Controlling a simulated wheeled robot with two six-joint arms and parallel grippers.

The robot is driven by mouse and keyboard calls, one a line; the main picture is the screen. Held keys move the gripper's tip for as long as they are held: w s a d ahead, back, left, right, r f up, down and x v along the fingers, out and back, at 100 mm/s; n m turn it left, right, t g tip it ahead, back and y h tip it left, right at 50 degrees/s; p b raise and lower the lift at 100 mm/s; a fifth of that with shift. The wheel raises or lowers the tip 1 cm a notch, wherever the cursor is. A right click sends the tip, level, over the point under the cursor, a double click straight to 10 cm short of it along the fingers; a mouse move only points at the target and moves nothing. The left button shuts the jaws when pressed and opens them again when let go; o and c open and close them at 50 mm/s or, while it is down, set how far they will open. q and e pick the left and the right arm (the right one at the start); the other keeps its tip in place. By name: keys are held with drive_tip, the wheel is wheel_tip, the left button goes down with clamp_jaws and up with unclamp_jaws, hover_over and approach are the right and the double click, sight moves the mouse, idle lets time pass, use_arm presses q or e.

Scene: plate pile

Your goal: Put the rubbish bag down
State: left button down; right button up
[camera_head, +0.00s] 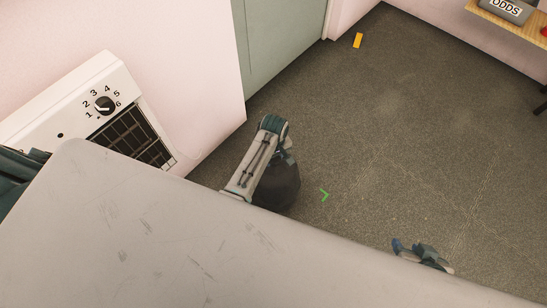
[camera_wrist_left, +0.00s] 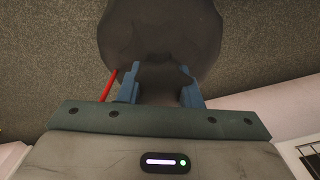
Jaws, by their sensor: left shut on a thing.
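The rubbish bag (camera_head: 279,188) is dark grey and rounded. In the head view it hangs below the end of my left arm, partly hidden by the arm. In the left wrist view the bag (camera_wrist_left: 160,30) fills the top middle, with its neck between the blue fingers. My left gripper (camera_wrist_left: 160,88) is shut on it. My right gripper (camera_head: 415,250) shows only in part at the lower right of the head view, apart from the bag; its jaw opening is unclear.
Grey speckled floor (camera_head: 400,150) lies open to the right. A green chevron (camera_head: 324,195) shows near the bag. A yellow block (camera_head: 358,40) lies near the wall. A heater-like panel with a dial (camera_head: 105,105) is at left. A wooden table (camera_head: 512,28) holds an ODDS bin (camera_head: 507,9).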

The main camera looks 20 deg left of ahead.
use_arm(q)
drive_tip(key=c, duration=1)
unclamp_jaws()
wheel_tip(320, 180, up, 12)
drive_tip(key=p, duration=0.3)
drive_tip(key=s+a+r+m+t, duration=0.1)
drive_tip(key=s+a+m, duration=0.25)
drive_tip(key=s, duration=0.35)
drive_tip(key=s+a+r+m+t, duration=0.2)
drive_tip(key=s+a, duration=0.2)
drive_tip(key=s, duration=0.3)
drive_tip(key=s+r+m, duration=0.1)
drive_tip(key=s+r, duration=0.2)
drive_tip(key=s+r+m+t, duration=0.1)
drive_tip(key=s+r+m, duration=0.1)
drive_tip(key=s+r, duration=0.1)
drive_tip(key=s+a+r+m, duration=0.1)
drive_tip(key=s+r+m, duration=0.1)
drive_tip(key=s+r, duration=0.1)
drive_tip(key=shift+s+t, duration=0.3)
drive_tip(key=shift+t, duration=0.1)
use_arm(e)
drive_tip(key=s+d+r+g, duration=0.1)
drive_tip(key=s+d+r+g+h, duration=0.1)
drive_tip(key=shift+d+r+g, duration=0.15)
drive_tip(key=shift+r+g, duration=0.1)
drive_tip(key=shift+g, duration=0.05)
use_arm(q)
drive_tip(key=shift+f, duration=0.1)
